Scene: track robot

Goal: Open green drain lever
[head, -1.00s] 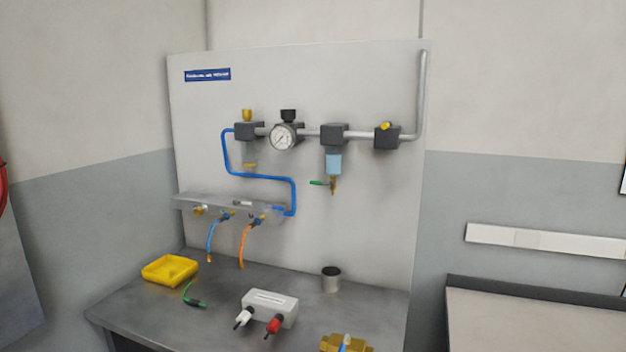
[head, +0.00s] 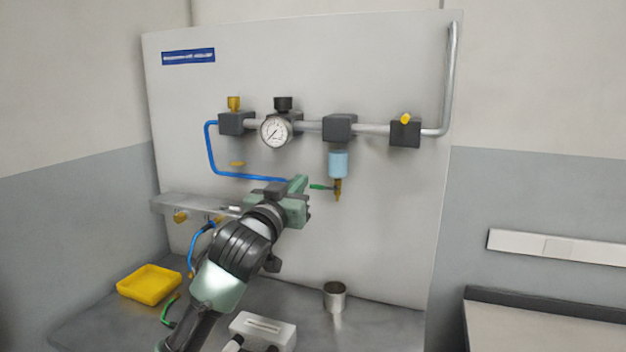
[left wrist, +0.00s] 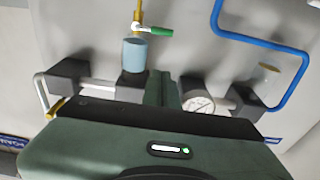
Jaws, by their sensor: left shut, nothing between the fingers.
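The green drain lever (head: 320,187) sticks out to the left from the brass drain (head: 337,190) under the light blue filter bowl (head: 337,164). In the left wrist view, which is upside down, the lever (left wrist: 156,31) points right from the brass stem (left wrist: 138,14), near the blue bowl (left wrist: 135,54). My left gripper (head: 300,184) is shut and empty, just left of the lever's tip in the head view. Its shut fingers (left wrist: 162,88) also show in the left wrist view, with a gap to the lever in the picture. My right gripper is out of view.
A pressure gauge (head: 276,131) and dark pipe blocks sit above. A blue hose (head: 211,150) runs left of my gripper. The bench below holds a yellow tray (head: 150,284), a metal cup (head: 334,296) and a grey box (head: 263,329). The panel right of the bowl is clear.

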